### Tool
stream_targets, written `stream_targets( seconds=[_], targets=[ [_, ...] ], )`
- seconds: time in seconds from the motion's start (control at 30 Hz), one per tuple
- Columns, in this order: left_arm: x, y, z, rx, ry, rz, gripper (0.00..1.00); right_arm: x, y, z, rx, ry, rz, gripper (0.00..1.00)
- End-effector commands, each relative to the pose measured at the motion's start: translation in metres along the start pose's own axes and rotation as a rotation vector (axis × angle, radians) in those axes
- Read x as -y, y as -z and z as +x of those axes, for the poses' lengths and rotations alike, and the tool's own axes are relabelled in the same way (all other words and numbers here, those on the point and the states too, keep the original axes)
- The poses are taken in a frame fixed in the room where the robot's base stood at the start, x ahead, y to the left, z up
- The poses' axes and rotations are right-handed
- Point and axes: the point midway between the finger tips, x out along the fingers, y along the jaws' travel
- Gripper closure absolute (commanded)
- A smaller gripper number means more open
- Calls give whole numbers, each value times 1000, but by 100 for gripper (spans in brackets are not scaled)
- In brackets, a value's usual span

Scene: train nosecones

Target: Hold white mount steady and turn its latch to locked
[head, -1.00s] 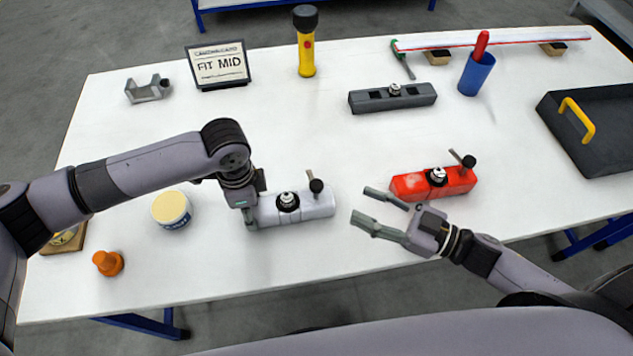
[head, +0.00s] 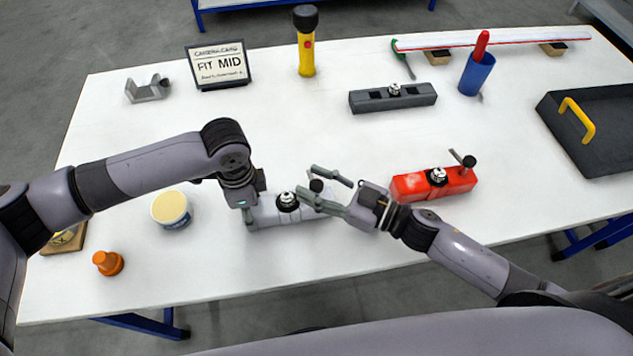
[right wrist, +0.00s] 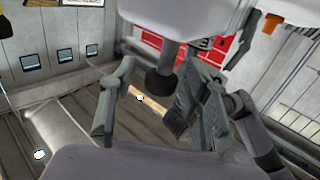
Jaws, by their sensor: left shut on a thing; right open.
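The white mount (head: 268,208) lies on the table at front centre, with a silver-and-black fitting on top and a latch lever ending in a black knob (head: 317,185). My left gripper (head: 249,215) is shut on the mount's left end. My right gripper (head: 308,181) is open over the mount's right end, its fingers either side of the knob. In the right wrist view, which looks upside down, the black knob (right wrist: 160,86) hangs on its grey lever between the open fingers, apparently not gripped. My right gripper hides part of the mount in the head view.
A red mount (head: 420,187) stands right of my right gripper, and a dark grey mount (head: 370,102) behind. A tub (head: 171,209) and orange cone-shaped piece (head: 108,263) lie left.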

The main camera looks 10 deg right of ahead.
Motion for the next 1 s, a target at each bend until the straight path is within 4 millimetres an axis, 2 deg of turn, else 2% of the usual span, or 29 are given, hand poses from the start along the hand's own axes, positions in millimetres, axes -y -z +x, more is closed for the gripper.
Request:
stream_targets(
  seconds=[0.17, 0.8, 1.0],
  targets=[
    [0, 0, 0, 0, 1, 0, 87, 0, 0, 0, 0, 0, 0, 57],
    [0, 0, 0, 0, 0, 0, 87, 0, 0, 0, 0, 0, -1, 99],
    [0, 0, 0, 0, 0, 0, 87, 0, 0, 0, 0, 2, -1, 100]
  ],
)
